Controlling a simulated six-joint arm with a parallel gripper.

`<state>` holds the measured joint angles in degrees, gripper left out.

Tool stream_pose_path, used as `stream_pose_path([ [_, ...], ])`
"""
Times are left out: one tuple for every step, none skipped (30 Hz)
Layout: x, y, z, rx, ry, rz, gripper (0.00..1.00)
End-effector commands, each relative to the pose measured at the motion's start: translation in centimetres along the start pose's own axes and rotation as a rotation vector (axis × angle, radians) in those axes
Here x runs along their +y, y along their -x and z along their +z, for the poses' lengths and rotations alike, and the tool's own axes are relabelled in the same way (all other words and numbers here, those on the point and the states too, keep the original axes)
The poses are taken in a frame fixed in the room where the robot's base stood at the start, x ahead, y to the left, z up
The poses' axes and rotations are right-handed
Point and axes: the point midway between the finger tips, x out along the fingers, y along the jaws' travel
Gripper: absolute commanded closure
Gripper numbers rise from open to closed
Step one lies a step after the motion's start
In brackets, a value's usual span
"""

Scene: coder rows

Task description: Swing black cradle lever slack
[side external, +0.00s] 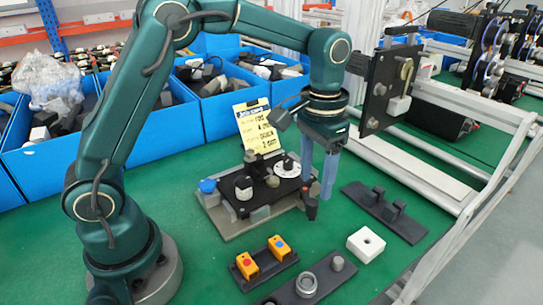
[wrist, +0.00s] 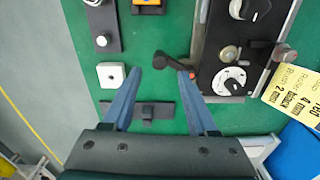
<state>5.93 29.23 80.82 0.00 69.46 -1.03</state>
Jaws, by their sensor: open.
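The black cradle lever (wrist: 173,63) shows in the wrist view beside the edge of the black fixture plate (wrist: 210,65); a small red spot is at its right end. In the side view a dark lever end (side external: 311,209) hangs at the fixture's right edge, partly hidden by the fingers. My gripper (side external: 317,189) points down there with two blue fingers, open and empty. In the wrist view the open fingertips (wrist: 172,66) appear on either side of the lever. I cannot tell whether they touch it.
A black bracket plate (side external: 385,212), a white block (side external: 366,245) and a yellow button box (side external: 265,262) lie nearby. Blue bins (side external: 160,140) line the back.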

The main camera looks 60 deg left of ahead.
Motion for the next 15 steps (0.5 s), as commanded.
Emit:
stream_pose_path([
  [0.1,-0.5,0.1,-0.010,-0.002,0.000,0.41],
  [0.1,-0.8,0.1,-0.013,-0.002,0.000,0.41],
  [0.1,-1.2,0.2,-0.014,-0.003,0.000,0.41],
  [0.1,-1.6,0.2,-0.015,-0.003,0.000,0.41],
  [0.1,-2.0,0.2,-0.014,-0.003,0.000,0.41],
  [0.1,-2.5,0.2,-0.015,-0.003,0.000,0.41],
  [0.1,-2.9,0.2,-0.014,-0.003,0.000,0.41],
  [0.1,-3.3,0.2,-0.014,-0.003,0.000,0.41],
  [0.1,-3.8,0.2,-0.014,-0.003,0.000,0.41],
  [0.1,-4.1,0.2,-0.013,-0.003,0.000,0.41],
  [0.1,-4.4,0.2,-0.013,-0.003,0.000,0.41],
  [0.1,-4.7,0.2,-0.012,-0.002,0.000,0.41],
  [0.1,-4.9,0.2,-0.011,-0.002,0.000,0.41],
  [0.1,-5.1,0.2,-0.011,-0.002,0.000,0.41],
  [0.1,-5.2,0.2,-0.009,-0.002,0.000,0.41],
])
